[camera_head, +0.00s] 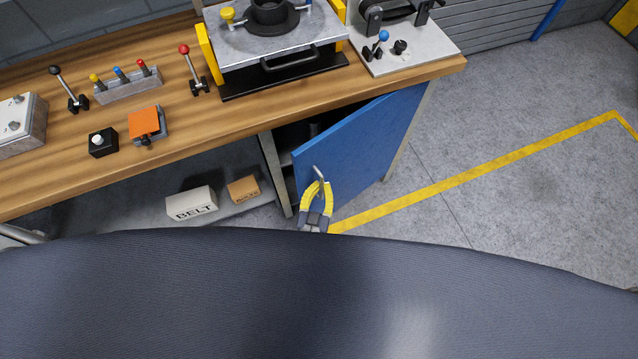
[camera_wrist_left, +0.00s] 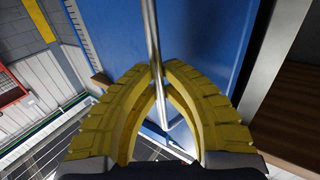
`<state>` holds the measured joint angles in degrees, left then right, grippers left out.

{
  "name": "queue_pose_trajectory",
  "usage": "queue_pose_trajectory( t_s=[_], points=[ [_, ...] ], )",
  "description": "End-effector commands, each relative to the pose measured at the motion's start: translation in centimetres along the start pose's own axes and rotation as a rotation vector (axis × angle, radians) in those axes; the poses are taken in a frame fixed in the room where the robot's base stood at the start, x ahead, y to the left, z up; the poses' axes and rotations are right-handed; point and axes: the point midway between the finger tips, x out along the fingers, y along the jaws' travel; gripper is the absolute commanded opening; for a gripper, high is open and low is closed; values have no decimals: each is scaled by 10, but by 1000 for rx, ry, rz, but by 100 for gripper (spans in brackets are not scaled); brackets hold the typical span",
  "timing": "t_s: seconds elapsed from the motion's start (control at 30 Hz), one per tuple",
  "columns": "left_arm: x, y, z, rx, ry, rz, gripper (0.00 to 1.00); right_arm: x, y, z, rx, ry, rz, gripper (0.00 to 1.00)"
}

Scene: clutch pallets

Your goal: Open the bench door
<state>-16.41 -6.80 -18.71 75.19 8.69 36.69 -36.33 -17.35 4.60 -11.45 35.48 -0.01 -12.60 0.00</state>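The blue bench door (camera_head: 365,140) stands partly open under the right end of the bench. Its left edge is swung out from the cabinet frame, and a dark gap shows behind it. A metal bar handle (camera_head: 318,173) sits near the door's free edge; it also shows in the left wrist view (camera_wrist_left: 152,35). My left gripper (camera_head: 315,184) has yellow fingers closed around the handle. In the left wrist view the fingertips (camera_wrist_left: 158,68) press on both sides of the bar, and its lower end hangs between the fingers. My right gripper is not in view.
The wooden bench top (camera_head: 230,118) carries levers, switches and a press fixture (camera_head: 275,45). A BELT box (camera_head: 191,204) and a brown box (camera_head: 243,189) sit on the lower shelf. The floor (camera_head: 520,190) right of the door is clear, with a yellow line.

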Motion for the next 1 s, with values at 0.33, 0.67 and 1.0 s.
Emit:
queue_pose_trajectory(
  t_s=[0.33, 0.67, 1.0],
  points=[
    [0, -1, 0, 1, 0, -1, 32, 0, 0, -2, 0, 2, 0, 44],
    [-10, -1, 1, 0, -2, -1, 32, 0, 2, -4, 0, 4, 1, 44],
    [-56, -1, 1, 0, -2, -1, 32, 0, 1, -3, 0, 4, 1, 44]
  ],
)
